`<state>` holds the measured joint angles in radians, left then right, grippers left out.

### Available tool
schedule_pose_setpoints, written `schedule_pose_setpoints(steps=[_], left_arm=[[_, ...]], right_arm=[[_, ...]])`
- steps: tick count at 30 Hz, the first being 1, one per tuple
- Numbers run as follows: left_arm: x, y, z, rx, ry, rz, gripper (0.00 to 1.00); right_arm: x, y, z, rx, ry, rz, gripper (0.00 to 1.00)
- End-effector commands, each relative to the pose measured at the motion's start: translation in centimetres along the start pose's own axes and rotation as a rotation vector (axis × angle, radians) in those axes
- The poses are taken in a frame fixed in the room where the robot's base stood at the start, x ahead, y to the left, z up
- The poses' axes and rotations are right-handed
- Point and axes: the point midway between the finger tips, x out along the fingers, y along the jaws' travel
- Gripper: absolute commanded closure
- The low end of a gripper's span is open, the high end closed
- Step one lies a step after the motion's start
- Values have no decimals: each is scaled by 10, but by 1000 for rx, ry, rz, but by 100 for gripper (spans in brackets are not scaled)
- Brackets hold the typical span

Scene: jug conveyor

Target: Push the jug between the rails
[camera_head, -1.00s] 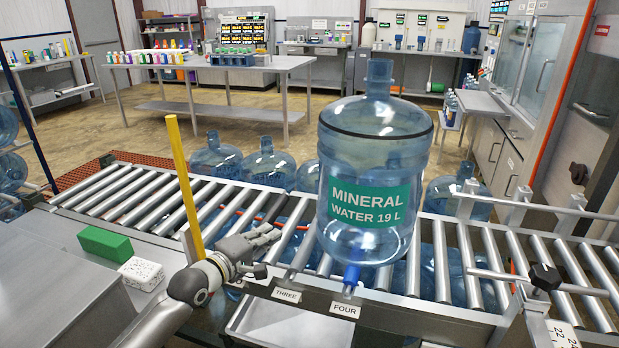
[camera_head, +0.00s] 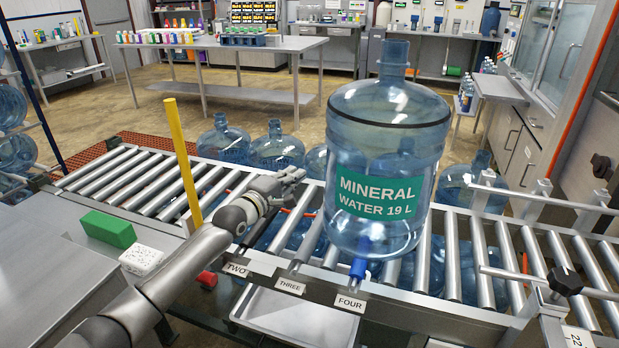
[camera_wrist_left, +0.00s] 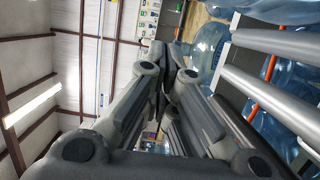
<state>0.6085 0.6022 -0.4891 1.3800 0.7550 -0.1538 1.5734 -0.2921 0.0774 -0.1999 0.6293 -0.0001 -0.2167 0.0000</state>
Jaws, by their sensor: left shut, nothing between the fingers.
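The large clear blue jug (camera_head: 375,185) stands upright on the conveyor rollers (camera_head: 130,175), with a green label reading "MINERAL WATER 19 L" and a blue tap low on its front. My left gripper (camera_head: 296,176) is shut and empty, just left of the jug at about its mid height. Whether its fingertips touch the jug I cannot tell. In the left wrist view the shut fingers (camera_wrist_left: 172,62) fill the middle. The rails (camera_head: 545,201) lie to the right of the jug, one at the back and one at the front (camera_head: 535,283). My right gripper does not show.
A yellow post (camera_head: 184,155) stands at the conveyor's near edge, beside my left arm. A green block (camera_head: 108,229) and a white speckled block (camera_head: 141,260) lie at left. Plates marked TWO, THREE and FOUR (camera_head: 348,303) line the front edge. More jugs (camera_head: 277,148) stand behind the conveyor.

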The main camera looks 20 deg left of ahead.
Motion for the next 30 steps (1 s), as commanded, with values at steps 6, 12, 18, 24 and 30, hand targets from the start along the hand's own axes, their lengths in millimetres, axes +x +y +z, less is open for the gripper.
schedule_pose_setpoints(steps=[6, 12, 18, 24, 30], left_arm=[[14, 2, 21, -4, -3, 0, 100], [18, 1, 36, -2, -1, 1, 100], [19, 0, 39, -1, 0, 0, 100], [19, 0, 39, 0, 0, 0, 100], [22, 3, 50, -4, -3, 1, 100]], right_arm=[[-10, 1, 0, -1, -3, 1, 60], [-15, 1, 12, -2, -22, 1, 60], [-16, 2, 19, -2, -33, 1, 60], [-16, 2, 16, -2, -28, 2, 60], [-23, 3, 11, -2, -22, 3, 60]])
